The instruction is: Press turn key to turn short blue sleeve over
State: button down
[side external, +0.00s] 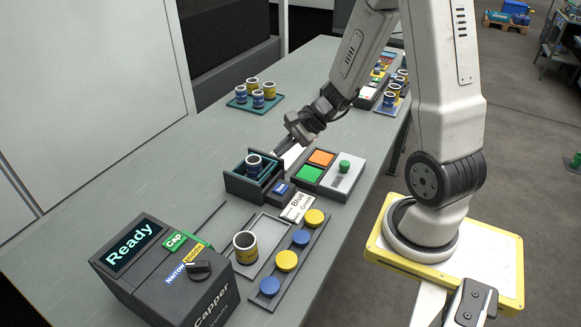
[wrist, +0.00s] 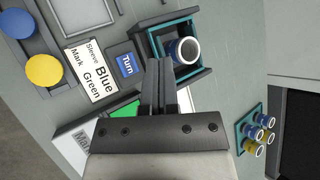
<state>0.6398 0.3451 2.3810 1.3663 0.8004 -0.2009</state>
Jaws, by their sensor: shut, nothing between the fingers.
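The short blue sleeve (side external: 254,162) stands upright in a dark open-topped box with a teal inner rim (side external: 236,182). In the wrist view the sleeve (wrist: 184,50) shows its white rim and dark inside, within the box (wrist: 204,73). The blue turn key (side external: 281,188) sits beside the box; the wrist view shows it (wrist: 126,65) marked "Turn". My gripper (side external: 277,154) is shut and empty. In the wrist view its fingertips (wrist: 159,63) lie between the turn key and the sleeve. It appears above the box edge, touching neither; the exact height is unclear.
A "Sleeve Mark Blue Green" sign (wrist: 91,70) lies by the key. A panel with green and orange pads (side external: 321,157) is to the right. A teal tray (side external: 238,105) holds several sleeves.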

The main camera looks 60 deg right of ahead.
aim_at(281, 189)
jog(key=shift+f, duration=0.15)
jog(key=shift+f, duration=4.25)
